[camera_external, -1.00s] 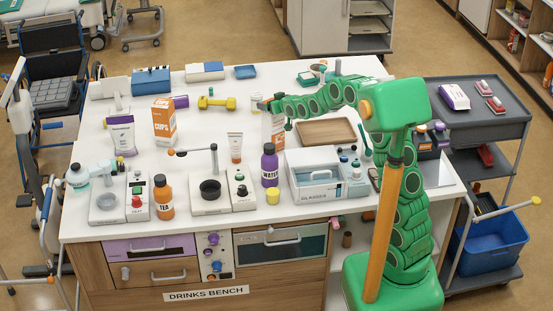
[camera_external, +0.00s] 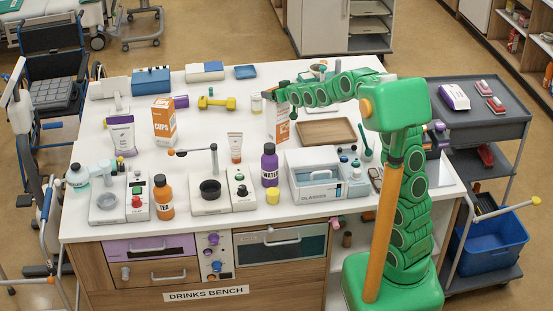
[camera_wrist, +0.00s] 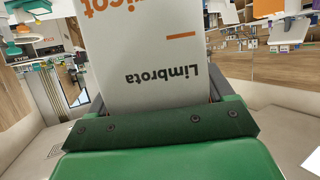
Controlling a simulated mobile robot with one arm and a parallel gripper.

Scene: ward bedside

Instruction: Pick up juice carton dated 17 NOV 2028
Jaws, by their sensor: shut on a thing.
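A white carton with orange print (camera_wrist: 140,55) is between the jaws of my gripper (camera_wrist: 155,110) in the wrist view. It reads "Limbrota" and part of an orange word ending in "icot", upside down. No date shows on the visible face. In the external view the carton (camera_external: 278,124) is partly covered by my gripper (camera_external: 276,97), over the back middle of the white bench. I cannot tell for sure how far its base is from the bench top.
A wooden tray (camera_external: 325,132) is to the right. A purple WATER bottle (camera_external: 269,165) and white tube (camera_external: 235,147) stand nearer the front.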

